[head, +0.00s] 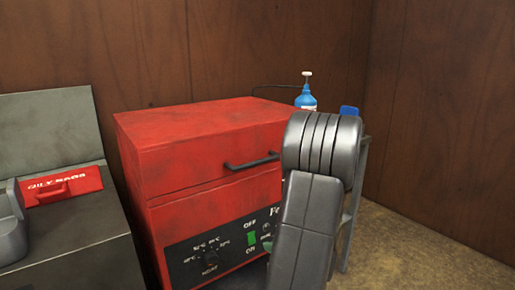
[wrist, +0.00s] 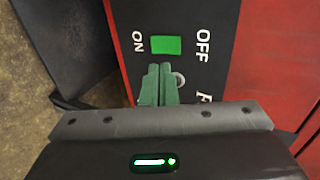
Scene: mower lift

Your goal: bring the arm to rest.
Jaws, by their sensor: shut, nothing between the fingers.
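My arm (head: 312,200) rises in front of the red machine (head: 200,140) in the head view, folded at a grey joint. The switch sits between the ON and OFF labels and also shows in the head view (head: 251,239).
The red machine has a black handle (head: 252,162) and a dial (head: 209,257). A grey cabinet (head: 60,140) with a red panel stands at left. A blue bottle (head: 305,98) stands behind the machine. Bare floor (head: 420,240) lies at right, before wooden walls.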

